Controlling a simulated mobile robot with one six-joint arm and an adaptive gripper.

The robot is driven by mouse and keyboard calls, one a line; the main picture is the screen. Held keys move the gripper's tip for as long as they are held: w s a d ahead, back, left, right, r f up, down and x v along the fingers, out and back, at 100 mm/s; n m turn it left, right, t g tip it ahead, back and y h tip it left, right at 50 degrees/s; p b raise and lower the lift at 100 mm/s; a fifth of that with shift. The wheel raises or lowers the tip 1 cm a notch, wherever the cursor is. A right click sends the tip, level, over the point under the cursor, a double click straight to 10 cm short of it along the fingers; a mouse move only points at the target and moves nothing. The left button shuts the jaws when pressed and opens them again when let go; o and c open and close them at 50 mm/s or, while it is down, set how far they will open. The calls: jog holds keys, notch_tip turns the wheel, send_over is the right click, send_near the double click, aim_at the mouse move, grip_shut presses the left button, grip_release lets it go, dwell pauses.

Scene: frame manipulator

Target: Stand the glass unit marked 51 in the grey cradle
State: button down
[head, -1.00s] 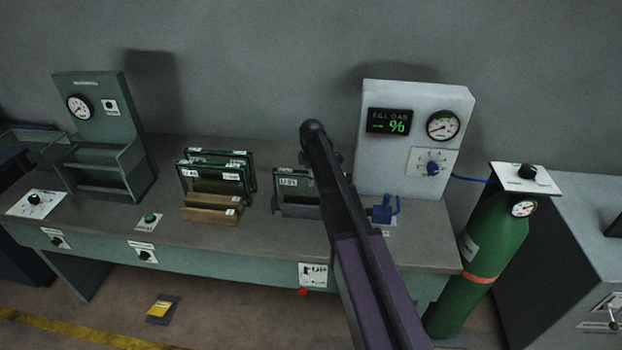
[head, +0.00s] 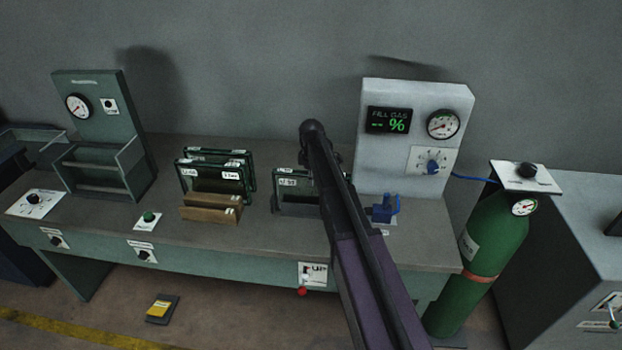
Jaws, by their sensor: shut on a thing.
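A dark-framed glass unit (head: 289,182) stands upright in the grey cradle (head: 296,209) at the middle of the bench. Its small white label is too blurred to read surely. My arm crosses in front and hides the unit's right part. Only a dark bit of my gripper (head: 337,159) shows beside the arm, at the unit's right end. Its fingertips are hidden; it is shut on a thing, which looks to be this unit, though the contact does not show. More framed glass units (head: 212,176) stand in a brown wooden rack (head: 208,215) to the left.
A grey fill-gas panel (head: 390,150) with gauge and dial stands right of the cradle, a blue clamp-like part (head: 385,209) before it. A green gas cylinder (head: 495,250) stands at the bench's right end. A green gauge stand (head: 105,130) is at left. Bench between stand and rack is mostly free.

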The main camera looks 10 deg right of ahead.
dwell(0.3)
jog(key=shift+c, duration=2)
grip_release()
jog(key=shift+r, duration=0.1)
